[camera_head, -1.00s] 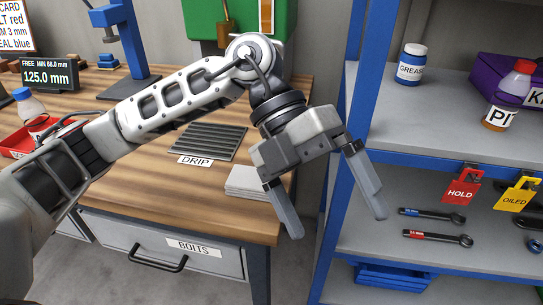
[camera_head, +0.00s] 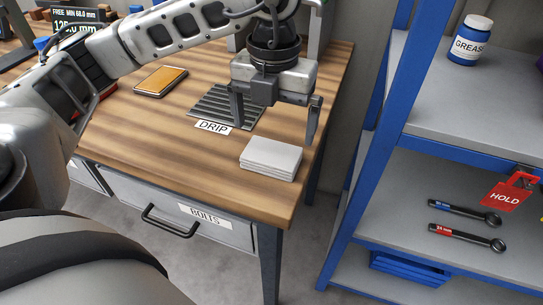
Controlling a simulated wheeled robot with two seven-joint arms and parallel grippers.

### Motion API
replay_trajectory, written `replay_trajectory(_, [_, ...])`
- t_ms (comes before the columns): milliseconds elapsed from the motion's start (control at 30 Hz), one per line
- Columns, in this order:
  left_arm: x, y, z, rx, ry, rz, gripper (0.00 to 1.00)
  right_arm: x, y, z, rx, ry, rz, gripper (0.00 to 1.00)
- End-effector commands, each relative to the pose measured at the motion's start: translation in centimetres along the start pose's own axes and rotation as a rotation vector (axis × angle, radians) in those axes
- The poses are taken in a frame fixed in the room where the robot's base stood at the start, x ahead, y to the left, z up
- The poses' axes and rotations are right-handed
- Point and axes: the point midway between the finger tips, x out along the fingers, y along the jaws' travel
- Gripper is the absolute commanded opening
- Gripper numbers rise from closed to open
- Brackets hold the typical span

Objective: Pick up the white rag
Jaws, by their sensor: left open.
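The white rag (camera_head: 271,158) is a folded, flat stack lying on the wooden workbench (camera_head: 165,135) near its right front corner. My left gripper (camera_head: 274,134) points down above the bench, just behind the rag in the picture. Its two fingers are spread wide with nothing between them. One finger is near the drip grille and the other is to the right of the rag's far corner. The gripper appears apart from the rag. My right gripper is not in view.
A dark ribbed drip grille (camera_head: 222,104) with a DRIP label lies behind the rag. An orange-screened device (camera_head: 161,81) lies further left. A blue-framed shelf (camera_head: 385,150) stands to the right, holding a grease jar (camera_head: 469,42), wrenches and a red HOLD tag (camera_head: 507,193).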

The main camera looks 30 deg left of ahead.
Motion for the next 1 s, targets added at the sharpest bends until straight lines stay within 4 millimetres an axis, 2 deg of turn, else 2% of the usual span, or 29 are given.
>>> replay_trajectory(167, [1.1, 0.1, -0.1, 0.000, 0.001, 0.000, 1.00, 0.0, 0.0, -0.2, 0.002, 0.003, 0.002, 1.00])
replay_trajectory(400, [4.6, 0.3, -0.4, 0.000, 0.004, 0.000, 1.00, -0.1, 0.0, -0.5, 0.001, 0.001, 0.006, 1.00])
replay_trajectory(500, [5.5, 0.3, -0.3, 0.000, 0.001, -0.001, 1.00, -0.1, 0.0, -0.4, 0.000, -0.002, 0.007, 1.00])
replay_trajectory(767, [5.8, 0.3, -0.3, 0.000, -0.001, -0.002, 1.00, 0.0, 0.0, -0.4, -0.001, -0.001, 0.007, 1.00])
replay_trajectory(900, [5.8, 0.2, -0.3, 0.000, -0.001, -0.002, 0.68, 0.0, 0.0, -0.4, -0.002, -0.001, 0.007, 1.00])
replay_trajectory(967, [5.8, 0.2, -0.3, 0.000, -0.001, -0.002, 0.68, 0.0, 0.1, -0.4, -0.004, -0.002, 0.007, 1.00])
replay_trajectory(1000, [5.7, 0.2, -0.3, 0.000, -0.001, -0.002, 0.64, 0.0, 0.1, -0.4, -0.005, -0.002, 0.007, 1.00])
